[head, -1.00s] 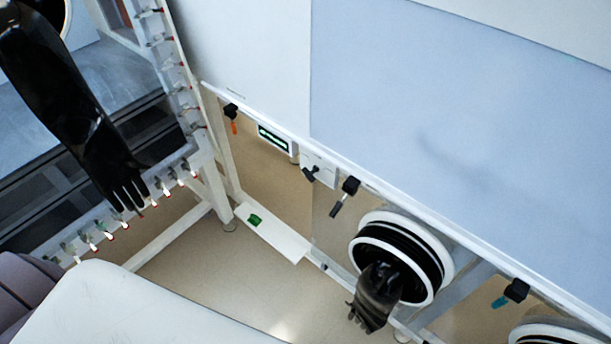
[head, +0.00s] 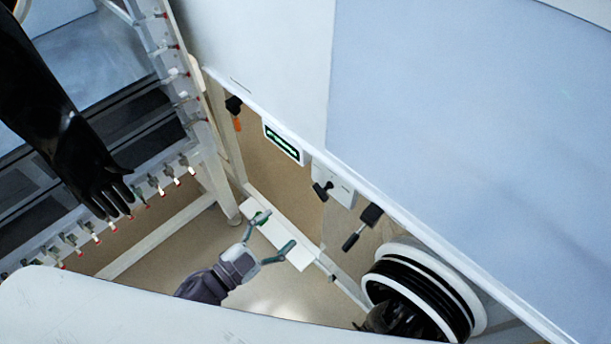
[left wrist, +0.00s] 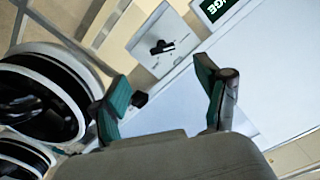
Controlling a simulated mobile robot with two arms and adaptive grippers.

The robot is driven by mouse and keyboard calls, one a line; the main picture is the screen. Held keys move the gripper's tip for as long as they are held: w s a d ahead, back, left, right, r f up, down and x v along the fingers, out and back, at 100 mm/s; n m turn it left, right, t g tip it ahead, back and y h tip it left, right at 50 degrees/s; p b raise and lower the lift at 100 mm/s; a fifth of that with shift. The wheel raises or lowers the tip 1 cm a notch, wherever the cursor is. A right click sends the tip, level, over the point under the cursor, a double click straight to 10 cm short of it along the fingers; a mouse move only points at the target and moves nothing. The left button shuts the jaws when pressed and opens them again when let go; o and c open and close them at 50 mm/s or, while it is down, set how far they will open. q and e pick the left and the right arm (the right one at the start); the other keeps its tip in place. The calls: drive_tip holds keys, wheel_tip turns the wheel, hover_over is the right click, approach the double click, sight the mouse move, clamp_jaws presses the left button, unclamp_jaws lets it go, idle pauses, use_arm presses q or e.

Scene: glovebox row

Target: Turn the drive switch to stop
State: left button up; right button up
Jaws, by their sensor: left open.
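The drive switch looks to be the black knob (head: 322,190) on a white box (head: 341,181) under the front edge of the pale cabinet. In the left wrist view, a black knob (left wrist: 162,47) sits on a white plate (left wrist: 177,30), ahead of the gripper. My left gripper (head: 272,231) is open and empty, below and to the left of the switch in the head view, apart from it. In the left wrist view its two green-padded fingers (left wrist: 160,83) are spread, with the knob beyond them. Any marks at the switch are too small to read. My right gripper is not in view.
A glove port (head: 425,285) with a black glove lies lower right. A long black glove (head: 70,140) hangs at left beside a rail of valves.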

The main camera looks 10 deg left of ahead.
sight(318, 195)
use_arm(q)
drive_tip(key=x, duration=0.4)
drive_tip(key=r+p+x, duration=0.1)
drive_tip(key=x, duration=0.8)
drive_tip(key=shift+s+d+r+p, duration=0.15)
drive_tip(key=shift+s+d+p, duration=0.1)
drive_tip(key=shift+p, duration=0.15)
drive_tip(key=shift+w+d, duration=0.25)
drive_tip(key=shift+w, duration=0.1)
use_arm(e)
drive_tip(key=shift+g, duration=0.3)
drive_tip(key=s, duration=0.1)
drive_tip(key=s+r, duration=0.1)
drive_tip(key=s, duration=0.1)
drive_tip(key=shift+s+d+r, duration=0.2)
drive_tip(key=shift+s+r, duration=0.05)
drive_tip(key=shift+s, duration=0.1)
use_arm(q)
drive_tip(key=c, duration=1.2)
drive_tip(key=shift+m, duration=0.3)
